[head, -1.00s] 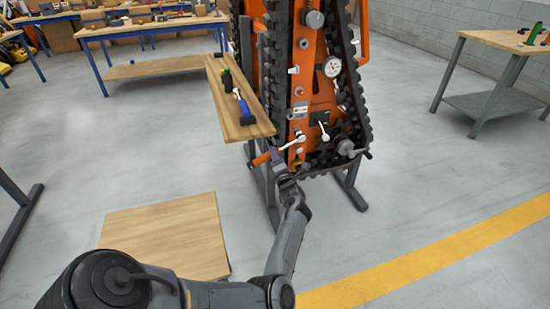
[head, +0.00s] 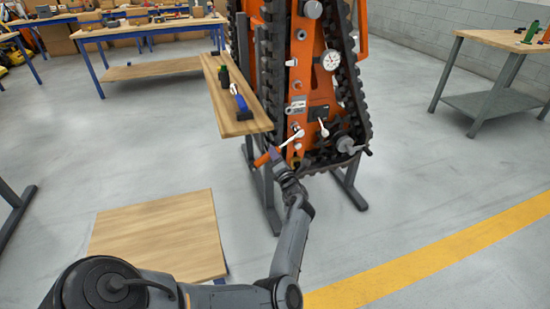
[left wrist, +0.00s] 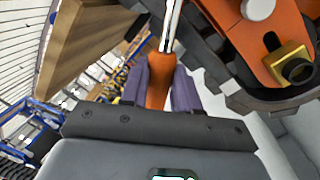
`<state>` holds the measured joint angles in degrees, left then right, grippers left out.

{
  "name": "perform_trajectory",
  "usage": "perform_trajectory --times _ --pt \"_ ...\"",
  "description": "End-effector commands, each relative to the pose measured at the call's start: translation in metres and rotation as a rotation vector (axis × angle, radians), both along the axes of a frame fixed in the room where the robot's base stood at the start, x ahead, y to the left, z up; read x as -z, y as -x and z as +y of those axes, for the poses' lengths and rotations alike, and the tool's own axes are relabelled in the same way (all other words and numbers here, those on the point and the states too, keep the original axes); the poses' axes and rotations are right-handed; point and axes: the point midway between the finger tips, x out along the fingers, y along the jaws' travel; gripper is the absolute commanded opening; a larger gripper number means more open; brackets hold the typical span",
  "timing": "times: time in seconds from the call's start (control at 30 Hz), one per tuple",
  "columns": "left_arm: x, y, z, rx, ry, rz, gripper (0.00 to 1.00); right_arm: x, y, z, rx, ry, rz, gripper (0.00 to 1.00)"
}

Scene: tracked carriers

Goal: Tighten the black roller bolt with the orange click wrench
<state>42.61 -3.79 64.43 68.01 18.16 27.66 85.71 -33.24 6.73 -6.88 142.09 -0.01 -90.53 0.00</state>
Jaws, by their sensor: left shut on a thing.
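The orange click wrench (head: 262,159) is in my left gripper (head: 275,154), low at the front left of the tracked carrier. In the left wrist view the gripper's purple fingers (left wrist: 185,92) are shut around its orange handle (left wrist: 158,84). The bright shaft slants up and right in the head view, and its head is at the lower face of the orange carrier (head: 318,95). I cannot make out the black roller bolt there, or whether the wrench head is seated on it. My right gripper is not in view.
A wooden shelf (head: 238,124) with a blue-handled and a green-handled tool stands close left of the carrier. Black track (head: 358,95) runs along the carrier's edge. A low wooden platform (head: 160,238) is at front left.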

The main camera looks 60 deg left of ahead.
Motion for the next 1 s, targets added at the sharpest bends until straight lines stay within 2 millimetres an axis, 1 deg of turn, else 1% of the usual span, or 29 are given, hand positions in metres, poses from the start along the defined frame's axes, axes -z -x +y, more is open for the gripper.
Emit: perform_trajectory --times 0.03,0.33,0.7,1.0 --pt "0.003 0.0 0.0 -0.002 0.001 -0.008 0.0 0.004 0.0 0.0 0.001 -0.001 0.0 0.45" --pt "0.005 -0.002 0.0 -0.001 0.004 -0.034 0.0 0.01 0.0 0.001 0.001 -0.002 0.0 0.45" --pt "0.013 -0.008 -0.001 -0.001 0.014 -0.107 0.0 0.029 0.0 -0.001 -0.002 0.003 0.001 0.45" --pt "0.015 -0.009 -0.001 -0.001 0.018 -0.133 0.0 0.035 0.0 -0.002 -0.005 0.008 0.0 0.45"
